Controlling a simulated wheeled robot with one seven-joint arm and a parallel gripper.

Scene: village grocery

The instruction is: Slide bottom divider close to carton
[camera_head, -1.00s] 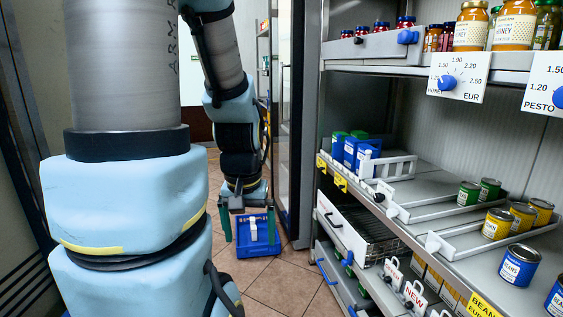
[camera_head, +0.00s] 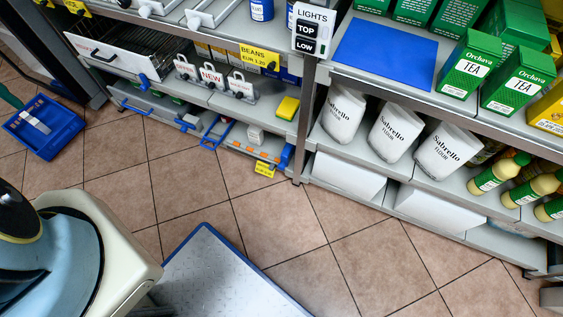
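On the bottom shelf, left of the middle post, a blue frame-like divider (camera_head: 217,132) stands near the front edge. Orange pieces lie along the shelf front beside the box, and a blue end piece (camera_head: 286,155) is at the right end. These things are small, so details are unclear. My gripper is not in view; only part of my body shows at the lower left.
A blue bin (camera_head: 68,132) stands on the tiled floor at left. A metal plate with a blue edge (camera_head: 224,275) lies in front. A yellow sponge-like block (camera_head: 288,108) is on the shelf above. White flour bags (camera_head: 342,112) stand right of the post. Floor between is clear.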

